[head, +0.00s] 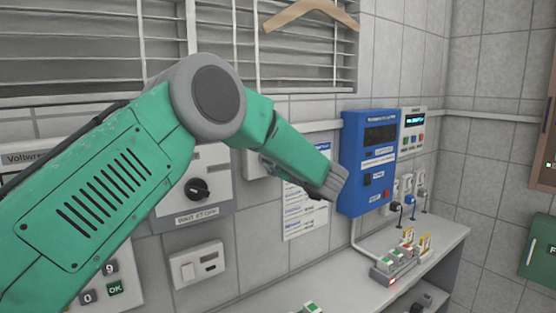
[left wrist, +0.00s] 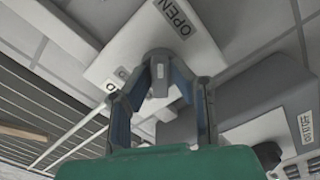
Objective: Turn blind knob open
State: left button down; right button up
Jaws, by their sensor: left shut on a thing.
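The blind knob (left wrist: 159,82) is a small grey knob on a white plate (left wrist: 125,45) marked OPEN in the left wrist view. My left gripper (left wrist: 158,68) has its two dark fingers on either side of the knob and is shut on it. The OPEN label (left wrist: 172,16) lies above and right of the knob in that picture. In the head view, my green left arm crosses in front of the white knob box (head: 252,168) on the wall and hides most of it and the knob. My right gripper is not in view.
Window blinds (head: 70,45) fill the upper left, with a wooden hanger (head: 310,12) in front. A blue panel (head: 368,150) is on the wall right of my arm. A switch box with a black knob (head: 197,189) is left. A shelf (head: 345,285) below holds small devices.

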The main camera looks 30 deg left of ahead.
pick_arm(q)
jog(key=shift+a+r, duration=0.45)
jog(key=shift+r, duration=0.15)
jog(key=c, duration=1.3)
grip_release()
jog(key=o, duration=0.3)
jog(key=shift+w+f, duration=0.2)
jog(key=shift+a+f, duration=0.3)
jog(key=shift+a, duration=0.15)
jog(key=shift+a+f, duration=0.1)
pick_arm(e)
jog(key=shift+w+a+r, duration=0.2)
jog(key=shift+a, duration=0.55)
pick_arm(q)
jog(key=shift+d, duration=0.35)
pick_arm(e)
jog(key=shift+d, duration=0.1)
